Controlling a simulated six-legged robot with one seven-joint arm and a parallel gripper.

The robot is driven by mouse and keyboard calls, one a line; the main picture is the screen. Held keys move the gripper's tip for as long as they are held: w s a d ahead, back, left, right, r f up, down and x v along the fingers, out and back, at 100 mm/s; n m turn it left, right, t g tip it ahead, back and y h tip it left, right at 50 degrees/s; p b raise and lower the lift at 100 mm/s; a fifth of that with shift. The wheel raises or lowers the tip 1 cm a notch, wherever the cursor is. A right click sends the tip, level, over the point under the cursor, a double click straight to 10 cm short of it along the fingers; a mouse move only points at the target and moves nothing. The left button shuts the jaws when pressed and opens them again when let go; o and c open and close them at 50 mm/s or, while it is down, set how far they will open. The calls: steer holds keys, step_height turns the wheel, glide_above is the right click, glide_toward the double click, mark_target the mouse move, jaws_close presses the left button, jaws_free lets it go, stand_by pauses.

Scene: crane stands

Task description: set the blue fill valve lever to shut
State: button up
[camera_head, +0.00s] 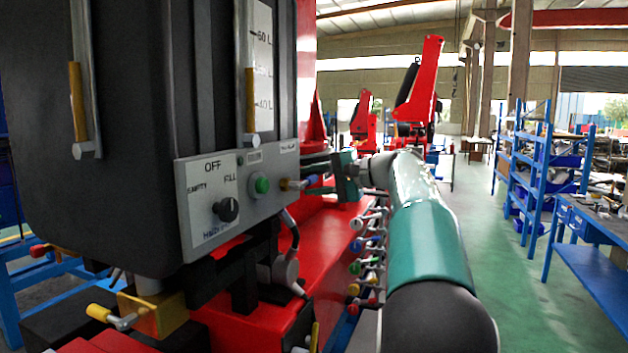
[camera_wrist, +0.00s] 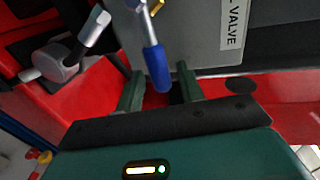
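The blue fill valve lever (camera_wrist: 156,66) has a blue sleeve on a metal stem and sticks out of the grey control panel (camera_wrist: 205,25). A label ending in "VALVE" is beside it. My gripper (camera_wrist: 159,72) is open, with one finger on each side of the blue sleeve in the wrist view; I see gaps on both sides and cannot tell the depth.
A black tank (camera_head: 140,120) stands above the panel. The panel carries a black knob (camera_head: 228,209) and a green button (camera_head: 261,184). Several coloured levers (camera_head: 366,245) line the red frame below my arm. A grey cable connector (camera_wrist: 60,60) is left of the gripper.

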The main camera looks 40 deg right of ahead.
steer(key=v, duration=1.3)
steer(key=shift+s+r, duration=0.15)
steer(key=shift+s, duration=0.15)
steer(key=shift+s+d, duration=0.1)
steer(key=shift+d, duration=0.05)
